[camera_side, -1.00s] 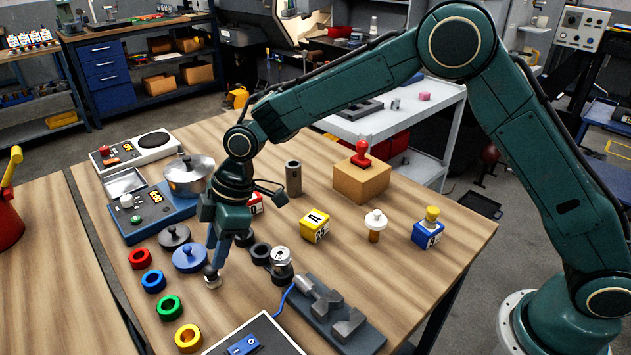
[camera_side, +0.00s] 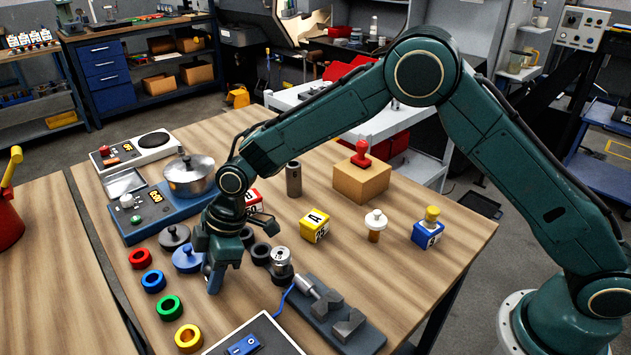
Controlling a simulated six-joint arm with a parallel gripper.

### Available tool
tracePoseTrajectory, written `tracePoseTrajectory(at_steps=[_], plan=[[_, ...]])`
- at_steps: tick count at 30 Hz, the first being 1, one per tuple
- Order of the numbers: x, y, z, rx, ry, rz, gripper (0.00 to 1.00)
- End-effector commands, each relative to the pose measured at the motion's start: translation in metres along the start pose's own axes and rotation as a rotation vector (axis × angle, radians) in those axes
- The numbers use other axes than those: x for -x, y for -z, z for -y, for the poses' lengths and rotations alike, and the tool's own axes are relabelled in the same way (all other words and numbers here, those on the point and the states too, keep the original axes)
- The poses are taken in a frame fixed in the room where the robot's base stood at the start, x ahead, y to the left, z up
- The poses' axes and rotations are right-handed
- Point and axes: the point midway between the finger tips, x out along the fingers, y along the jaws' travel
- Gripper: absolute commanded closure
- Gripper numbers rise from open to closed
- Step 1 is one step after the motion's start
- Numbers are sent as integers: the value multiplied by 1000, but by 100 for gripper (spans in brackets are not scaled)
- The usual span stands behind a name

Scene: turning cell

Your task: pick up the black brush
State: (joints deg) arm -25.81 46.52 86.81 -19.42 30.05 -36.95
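I cannot make out a black brush for certain in the side view. My gripper (camera_side: 214,280) points down, low over the left part of the wooden table (camera_side: 345,262). Its fingers are seen nearly edge-on, so I cannot tell whether they are open or shut, or whether anything is between them. They are at the spot where a small silvery knob stood earlier; that knob is now hidden. A blue knobbed lid (camera_side: 187,259) is just left of my gripper, partly behind it. A dark knobbed lid (camera_side: 174,237) lies behind the blue one.
Red (camera_side: 141,258), blue (camera_side: 153,281), green (camera_side: 169,307) and yellow (camera_side: 188,337) rings lie to the left. Dark rings (camera_side: 261,253) and a silvery spool (camera_side: 281,258) are close on the right. A grey fixture (camera_side: 338,315) and a panel (camera_side: 270,338) stand in front.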

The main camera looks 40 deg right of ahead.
Motion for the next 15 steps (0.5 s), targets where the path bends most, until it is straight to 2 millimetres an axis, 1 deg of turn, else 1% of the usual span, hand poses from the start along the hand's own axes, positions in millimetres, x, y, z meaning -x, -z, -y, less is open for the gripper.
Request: tracePoseTrajectory(at_steps=[14, 15], plan=[[0, 0, 0, 0, 0, 0, 64], [0, 0, 0, 0, 0, 0, 72]])
